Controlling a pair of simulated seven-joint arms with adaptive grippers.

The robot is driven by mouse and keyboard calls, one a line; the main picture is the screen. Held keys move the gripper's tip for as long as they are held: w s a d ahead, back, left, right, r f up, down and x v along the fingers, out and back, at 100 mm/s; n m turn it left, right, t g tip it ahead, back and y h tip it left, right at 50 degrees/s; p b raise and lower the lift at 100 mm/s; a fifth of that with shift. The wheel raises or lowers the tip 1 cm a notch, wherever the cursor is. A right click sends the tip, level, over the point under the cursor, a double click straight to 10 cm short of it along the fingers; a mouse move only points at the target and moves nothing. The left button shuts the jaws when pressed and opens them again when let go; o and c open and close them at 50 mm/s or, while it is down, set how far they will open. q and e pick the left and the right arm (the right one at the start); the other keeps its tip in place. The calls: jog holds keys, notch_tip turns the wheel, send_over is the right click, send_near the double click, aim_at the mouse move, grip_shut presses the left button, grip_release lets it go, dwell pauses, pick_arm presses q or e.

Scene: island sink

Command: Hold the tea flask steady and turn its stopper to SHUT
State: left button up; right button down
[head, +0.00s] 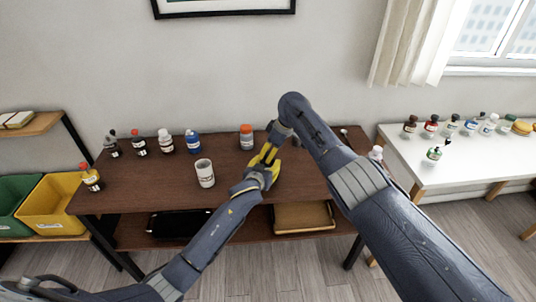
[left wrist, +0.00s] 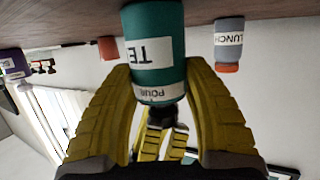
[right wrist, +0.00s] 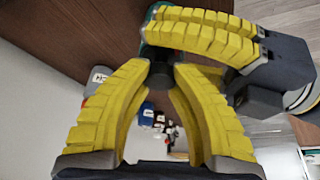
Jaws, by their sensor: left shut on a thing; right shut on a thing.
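The tea flask is teal with a white label reading "TE", upside down in the left wrist view (left wrist: 170,14). A band near its neck reads "POUR". My left gripper (left wrist: 158,72) is shut around the flask's body, one finger on each side. The black stopper (left wrist: 161,115) sits on the flask's neck. My right gripper (right wrist: 162,72) is shut on the stopper (right wrist: 160,78), reaching it from above. The flask's teal edge (right wrist: 152,38) shows behind my left fingers in the right wrist view. In the head view the grippers and right arm hide the flask. I cannot see any pointer on the stopper.
A grey jar with an orange lid, labelled "LUNCH" (left wrist: 229,45), stands beside the flask. A white mug (head: 205,174) and several bottles stand on the brown table (head: 160,187), to the left. A white table (head: 455,160) with more bottles is at right.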

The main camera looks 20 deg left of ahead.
jog(key=shift+a, duration=0.1)
jog(key=c, duration=1.3)
grip_release()
jog(key=shift+r, duration=0.15)
jog(key=v, duration=1.2)
